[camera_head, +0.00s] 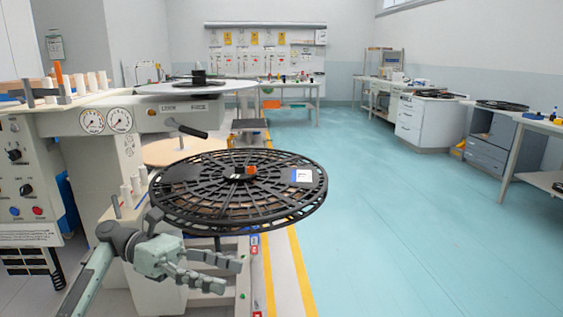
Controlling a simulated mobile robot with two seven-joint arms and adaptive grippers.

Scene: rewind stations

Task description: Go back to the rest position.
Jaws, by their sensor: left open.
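My left gripper (222,274) is at the lower left, its arm coming in from the bottom left. Its fingers point to the right, apart and with nothing between them. It is below and in front of a large black spoked reel (300,205), which lies flat on the rewind station. The reel has a white and blue label and a small orange piece near its hub. My right gripper is not in the picture.
The rewind station (85,150) with gauges and knobs stands at the left. Behind it is a pale round disc (195,86). Workbenches (290,84) and drawer cabinets (425,122) line the back and right. The blue-green floor (400,230) at right is clear.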

